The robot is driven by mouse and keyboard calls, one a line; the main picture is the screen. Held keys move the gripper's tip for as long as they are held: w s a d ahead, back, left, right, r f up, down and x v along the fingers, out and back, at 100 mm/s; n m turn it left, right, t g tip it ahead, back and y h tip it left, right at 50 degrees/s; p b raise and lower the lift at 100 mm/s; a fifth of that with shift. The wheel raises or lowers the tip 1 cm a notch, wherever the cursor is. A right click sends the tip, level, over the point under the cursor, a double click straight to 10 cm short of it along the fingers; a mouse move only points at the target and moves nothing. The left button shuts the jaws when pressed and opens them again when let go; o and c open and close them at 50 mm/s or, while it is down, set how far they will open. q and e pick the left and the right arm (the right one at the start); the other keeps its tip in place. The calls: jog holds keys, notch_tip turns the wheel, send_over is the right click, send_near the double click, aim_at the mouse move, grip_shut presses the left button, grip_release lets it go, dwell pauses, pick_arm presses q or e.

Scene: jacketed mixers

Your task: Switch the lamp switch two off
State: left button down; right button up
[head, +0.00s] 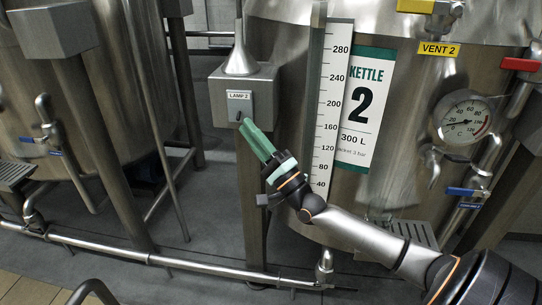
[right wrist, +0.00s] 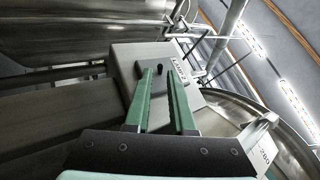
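The lamp switch two is a small plate labelled LAMP 2 (head: 239,103) on the front of a grey steel box (head: 262,92) beside kettle 2. A small dark lever (head: 239,117) shows at its lower part. My right gripper (head: 246,124) has green fingers, with the tips just below and in front of the lever. In the right wrist view, the dark lever (right wrist: 158,70) appears between the two tips of the right gripper (right wrist: 160,73), with a gap between the fingers. I cannot tell whether either finger touches the lever. My left gripper is not in view.
The steel kettle 2 (head: 400,130) stands right of the box, with a white level scale (head: 331,110), a gauge (head: 465,121) and valves. Another steel vessel (head: 80,100) stands at left. A low pipe (head: 150,258) crosses the front above the grey floor.

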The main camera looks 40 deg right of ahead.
jog(key=p+v, duration=0.1)
jog(key=v, duration=0.8)
jog(key=shift+s, duration=0.25)
jog(key=shift+f, duration=0.1)
